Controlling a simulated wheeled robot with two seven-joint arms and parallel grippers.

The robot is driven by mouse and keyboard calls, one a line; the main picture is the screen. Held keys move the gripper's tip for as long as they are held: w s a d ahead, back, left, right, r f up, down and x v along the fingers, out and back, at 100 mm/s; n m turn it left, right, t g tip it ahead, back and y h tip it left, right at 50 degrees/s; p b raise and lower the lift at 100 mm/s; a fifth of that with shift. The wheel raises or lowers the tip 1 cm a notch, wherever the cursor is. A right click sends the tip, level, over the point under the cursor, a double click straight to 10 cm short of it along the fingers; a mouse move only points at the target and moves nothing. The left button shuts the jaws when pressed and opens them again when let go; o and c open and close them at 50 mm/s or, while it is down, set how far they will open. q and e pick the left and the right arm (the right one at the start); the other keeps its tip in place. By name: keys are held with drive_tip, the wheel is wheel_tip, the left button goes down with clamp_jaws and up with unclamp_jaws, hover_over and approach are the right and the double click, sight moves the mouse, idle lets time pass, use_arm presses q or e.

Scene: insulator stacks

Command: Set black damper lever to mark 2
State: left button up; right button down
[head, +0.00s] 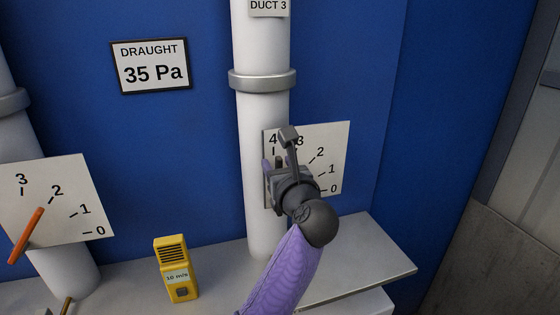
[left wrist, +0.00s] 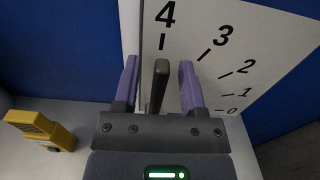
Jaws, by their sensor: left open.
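The black damper lever (left wrist: 158,88) stands nearly upright in the left wrist view, its tip just under the mark 4 tick. Its white scale plate (head: 335,150) is on the Duct 3 pipe, with marks 0 to 4. My left gripper (head: 278,163) is in front of the plate. In the left wrist view my open gripper (left wrist: 158,68) has one purple finger on each side of the lever, with a gap on both sides. In the head view the gripper hides most of the lever. My right gripper is in neither view.
At left, another plate (head: 55,200) carries an orange lever (head: 26,236). A yellow meter (head: 176,267) stands on the grey shelf (head: 375,262). A draught sign (head: 150,66) reads 35 Pa. The Duct 3 pipe (head: 262,112) rises behind the plate.

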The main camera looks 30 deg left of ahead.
use_arm(q)
drive_tip(key=shift+w+a, duration=0.1)
clamp_jaws()
idle(1.4)
